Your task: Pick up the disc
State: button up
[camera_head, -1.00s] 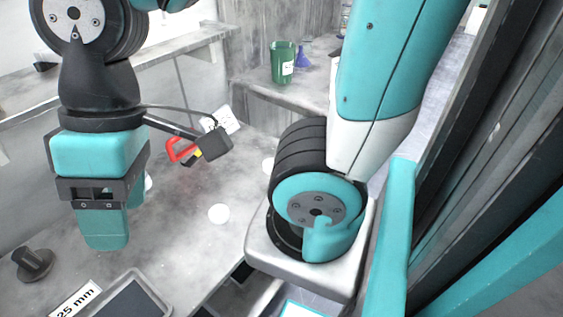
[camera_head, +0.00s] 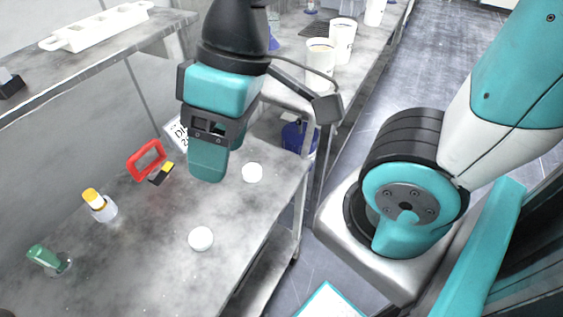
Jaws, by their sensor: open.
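Two small white round pieces lie on the grey bench top. One white disc (camera_head: 252,172) is near the bench's right edge, and the other white disc (camera_head: 201,239) is nearer to me. I cannot tell which of them the task means. My gripper (camera_head: 218,165) points down above the bench with its teal fingers apart and nothing seen between them. In the picture it is just left of the farther disc and above the nearer one. Its exact height over the bench is hard to judge.
White tubs (camera_head: 320,62) stand on the back bench. The front middle of the bench is clear.

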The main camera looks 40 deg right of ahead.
aim_at(252, 171)
jog(key=z, duration=0.35)
jog(key=i, duration=0.5)
jog(key=z, duration=0.1)
jog(key=k, duration=0.5)
jog(key=u, duration=1.1)
jog(key=i, duration=0.35)
jog(key=z, duration=1.8)
